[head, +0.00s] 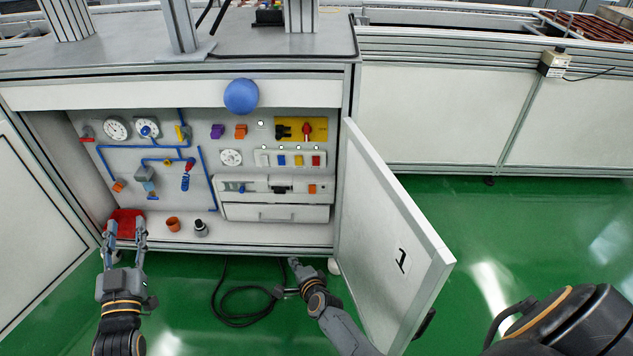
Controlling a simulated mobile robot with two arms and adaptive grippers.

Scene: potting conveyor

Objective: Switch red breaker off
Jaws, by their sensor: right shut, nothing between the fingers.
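The red breaker (316,160) is the rightmost of three coloured switches, with blue (282,160) and yellow (299,160) to its left. They sit on a white panel (260,158) inside the open cabinet; the red one's position is too small to tell. My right gripper (290,272) is shut and empty, low in front of the cabinet, well below the breakers and apart from them. My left gripper (125,228) is open at the cabinet's lower left, its fingers in front of a red object (125,215). I cannot tell whether they touch it.
The open right door (385,225), marked 1, stands right of the panel. A yellow plate (290,123) with a red knob (307,130) is above the breakers. A drawer (275,213) is below. A blue ball (241,97) shows at the top edge. A black cable (240,318) lies on the floor.

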